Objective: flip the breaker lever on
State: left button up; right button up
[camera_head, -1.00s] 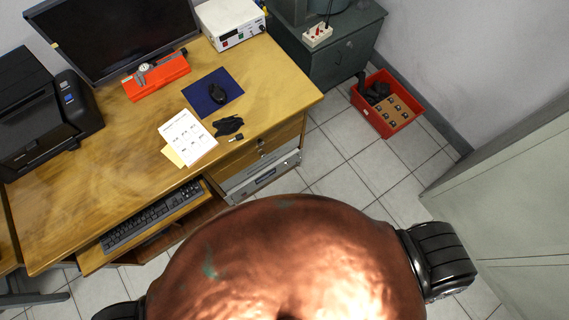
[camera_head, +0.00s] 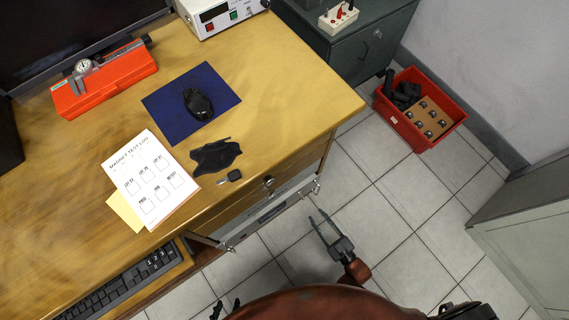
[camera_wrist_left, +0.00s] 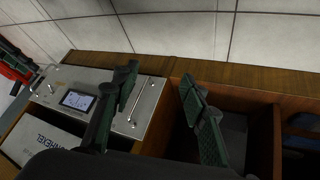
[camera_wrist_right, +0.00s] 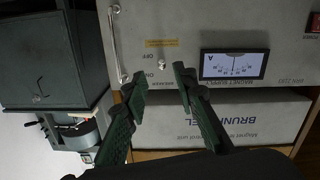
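The breaker lever (camera_wrist_right: 162,65) is a small pale knob on the grey magnet supply panel (camera_wrist_right: 185,25), beside its OFF and ON lettering in the right wrist view. That view is turned over, so its exact position is hard to tell. My right gripper (camera_wrist_right: 159,82) is open and empty, its fingertips close below the lever in the picture; contact is not clear. In the head view my right gripper (camera_head: 328,228) is by the supply's front. My left gripper (camera_wrist_left: 159,82) is open and empty over the supply and desk compartments; only its tips (camera_head: 225,309) show in the head view.
The supply has metal handles (camera_wrist_right: 116,45) and a meter display (camera_wrist_right: 235,64). The wooden desk (camera_head: 290,90) stands above it, with a mouse pad (camera_head: 165,115) and paper log (camera_head: 150,180). A red bin (camera_head: 440,135) stands on the tiled floor at right.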

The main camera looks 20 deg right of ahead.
aim_at(302, 196)
pick_arm(q)
notch_tip(302, 196, down, 2)
jog(key=t+b, duration=0.1)
jog(key=b, duration=0.2)
jog(key=shift+a+f+m+t, duration=0.1)
jog(key=shift+a+m+t, duration=0.05)
jog(key=shift+m+t, duration=0.2)
pick_arm(e)
jog(key=x, duration=0.8)
jog(key=shift+w+a+r+t, duration=0.2)
jog(key=shift+w+r+t, duration=0.1)
jog(key=shift+r, duration=0.1)
jog(key=shift+s, duration=0.1)
jog(key=shift+c, duration=0.2)
grip_shut()
